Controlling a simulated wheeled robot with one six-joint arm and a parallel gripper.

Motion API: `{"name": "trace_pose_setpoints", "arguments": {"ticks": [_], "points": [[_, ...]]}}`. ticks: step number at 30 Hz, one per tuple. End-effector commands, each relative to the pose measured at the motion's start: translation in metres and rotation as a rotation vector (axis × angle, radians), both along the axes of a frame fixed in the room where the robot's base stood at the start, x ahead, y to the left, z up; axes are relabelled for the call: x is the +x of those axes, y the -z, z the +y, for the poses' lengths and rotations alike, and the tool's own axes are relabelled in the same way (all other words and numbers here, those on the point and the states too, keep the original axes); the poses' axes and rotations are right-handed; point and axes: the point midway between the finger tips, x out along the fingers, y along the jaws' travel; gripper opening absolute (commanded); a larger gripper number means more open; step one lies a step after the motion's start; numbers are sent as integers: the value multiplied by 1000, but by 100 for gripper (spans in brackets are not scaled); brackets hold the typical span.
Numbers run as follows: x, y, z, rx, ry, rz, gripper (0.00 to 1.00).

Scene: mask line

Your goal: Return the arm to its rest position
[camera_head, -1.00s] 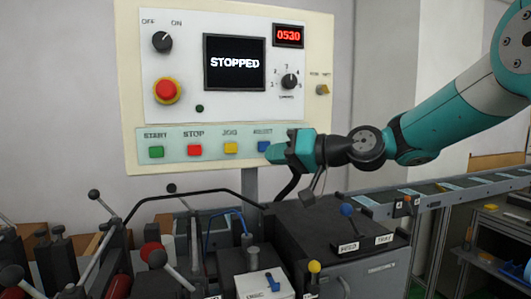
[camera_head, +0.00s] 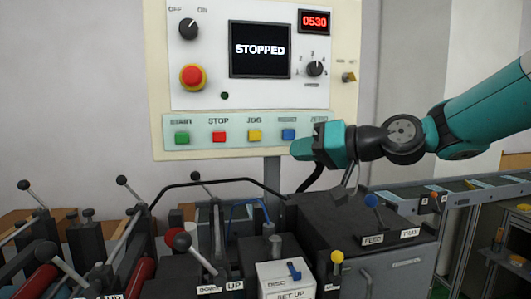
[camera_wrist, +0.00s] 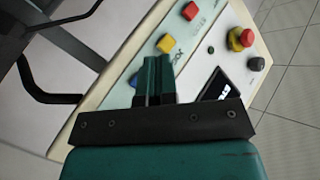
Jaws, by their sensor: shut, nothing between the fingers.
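My gripper (camera_head: 303,149) is in front of the lower right part of the control panel (camera_head: 345,100), just below the blue button (camera_head: 288,134). In the wrist view my gripper (camera_wrist: 155,62) has its teal fingers together with nothing between them, pointing toward the panel's row of buttons. I cannot tell whether it touches the panel. My teal and dark arm reaches in from the right. The panel's screen (camera_head: 260,49) reads STOPPED and the red display (camera_head: 314,20) reads 0530.
A dark box (camera_head: 395,262) labelled FEED and TRAY is under my arm. A conveyor (camera_head: 480,186) runs at right. The wall area left of the panel is clear.

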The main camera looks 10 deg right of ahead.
Motion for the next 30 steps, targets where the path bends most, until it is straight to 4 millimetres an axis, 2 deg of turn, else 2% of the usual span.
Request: {"name": "trace_pose_setpoints", "arguments": {"ticks": [2,4,7,9,12,15,18,21,30], "points": [[-21,20,21,-72,-52,52,0],[-51,46,42,-174,-117,125,0],[-108,91,64,-352,-222,253,0],[-151,120,69,-476,-292,338,0],[-205,155,65,-633,-376,451,0],[-246,177,54,-750,-436,534,0],[-270,189,44,-819,-468,588,0],[-279,193,39,-849,-480,611,0],[-279,193,38,-850,-481,613,0]]}}
